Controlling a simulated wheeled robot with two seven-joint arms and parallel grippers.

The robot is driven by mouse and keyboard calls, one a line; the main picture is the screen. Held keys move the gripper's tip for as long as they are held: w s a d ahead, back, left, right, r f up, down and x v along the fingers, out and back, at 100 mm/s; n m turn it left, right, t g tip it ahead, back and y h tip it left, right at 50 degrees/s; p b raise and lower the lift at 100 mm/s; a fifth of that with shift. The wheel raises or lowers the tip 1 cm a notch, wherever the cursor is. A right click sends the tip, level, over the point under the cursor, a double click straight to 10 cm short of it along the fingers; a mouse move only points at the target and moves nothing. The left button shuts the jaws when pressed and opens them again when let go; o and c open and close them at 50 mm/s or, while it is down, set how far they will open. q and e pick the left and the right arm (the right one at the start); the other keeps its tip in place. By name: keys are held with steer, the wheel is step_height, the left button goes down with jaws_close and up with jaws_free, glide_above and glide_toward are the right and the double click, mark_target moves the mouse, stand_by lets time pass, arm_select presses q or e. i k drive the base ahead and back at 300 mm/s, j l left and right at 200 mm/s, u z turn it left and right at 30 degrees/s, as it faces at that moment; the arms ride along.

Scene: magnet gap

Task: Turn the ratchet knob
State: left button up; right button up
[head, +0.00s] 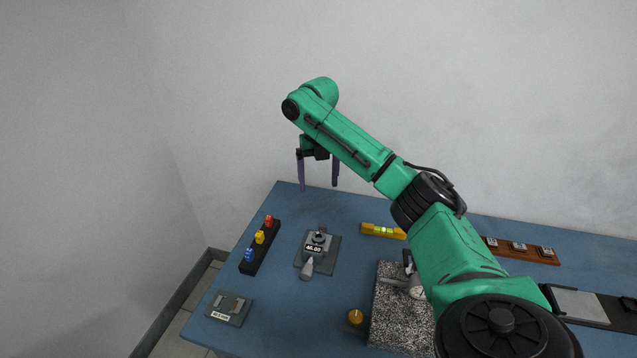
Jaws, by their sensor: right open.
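My right gripper (318,178) hangs with its two purple fingers apart and pointing down, near the back left edge of the table. It is open and nothing shows between the fingers. A small grey device (318,246) with a dark round top and a "46.00" label is in front of it on the table, with a grey tapered knob-like end (307,269) facing the front. The gripper is apart from it. A metal cylindrical part (416,287) on the granite block is partly hidden by my right arm. I cannot tell which part is the ratchet knob. My left gripper is out of view.
On the blue table (300,310) are a black rack (262,247) with coloured pieces, a yellow level (382,231), a labelled grey plate (229,309), a brass knob (355,317), a speckled granite block (392,325) and a brown strip (540,254). A wall stands behind.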

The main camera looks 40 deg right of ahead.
mark_target(305, 273)
steer(key=k+j, duration=1.2)
steer(key=j, duration=0.15)
